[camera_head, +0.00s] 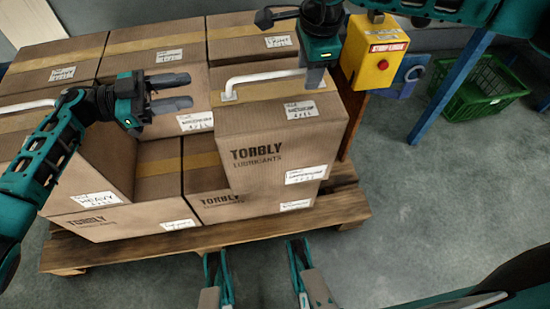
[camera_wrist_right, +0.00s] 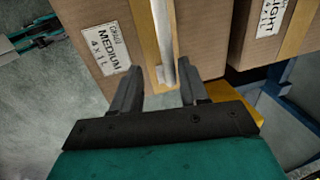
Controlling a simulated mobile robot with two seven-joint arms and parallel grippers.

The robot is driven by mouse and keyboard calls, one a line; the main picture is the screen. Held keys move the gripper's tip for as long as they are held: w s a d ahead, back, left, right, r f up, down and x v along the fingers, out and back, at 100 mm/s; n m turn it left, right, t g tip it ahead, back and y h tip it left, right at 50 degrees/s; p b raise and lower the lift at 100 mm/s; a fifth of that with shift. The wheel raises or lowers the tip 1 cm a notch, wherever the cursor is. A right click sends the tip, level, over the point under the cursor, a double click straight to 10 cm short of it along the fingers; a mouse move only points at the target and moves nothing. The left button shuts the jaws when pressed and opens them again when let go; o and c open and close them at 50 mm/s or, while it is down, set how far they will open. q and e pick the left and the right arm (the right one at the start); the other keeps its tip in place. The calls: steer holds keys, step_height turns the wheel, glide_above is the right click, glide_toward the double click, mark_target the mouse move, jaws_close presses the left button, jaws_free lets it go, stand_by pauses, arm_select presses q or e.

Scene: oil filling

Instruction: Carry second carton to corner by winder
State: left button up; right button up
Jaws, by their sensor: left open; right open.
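A brown Torbly Lubricants carton (camera_head: 268,150) with a white bar handle (camera_head: 265,78) stands upright at the right front of the stack. My right gripper (camera_head: 314,80) is above the right end of this handle. In the right wrist view, my right gripper (camera_wrist_right: 160,68) is open, its fingers on either side of the white handle (camera_wrist_right: 163,45). The carton top (camera_wrist_right: 100,35) there has a "MEDIUM 4 x 1 L" label. My left gripper (camera_head: 190,92) is open and empty over the stack, left of this carton. A carton labelled "HEAVY" (camera_head: 100,165) stands at the left, partly behind my left arm.
Several cartons stand on a wooden pallet (camera_head: 150,245). Another white handle (camera_head: 27,106) shows at the left. A yellow box with a red button (camera_head: 375,60) stands behind the right carton. A blue post (camera_head: 450,90) and green crate (camera_head: 485,97) are at right.

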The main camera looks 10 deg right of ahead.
step_height(320, 180, up, 10)
steer(key=s, duration=0.2)
steer(key=shift+r, duration=0.15)
stand_by(0.4)
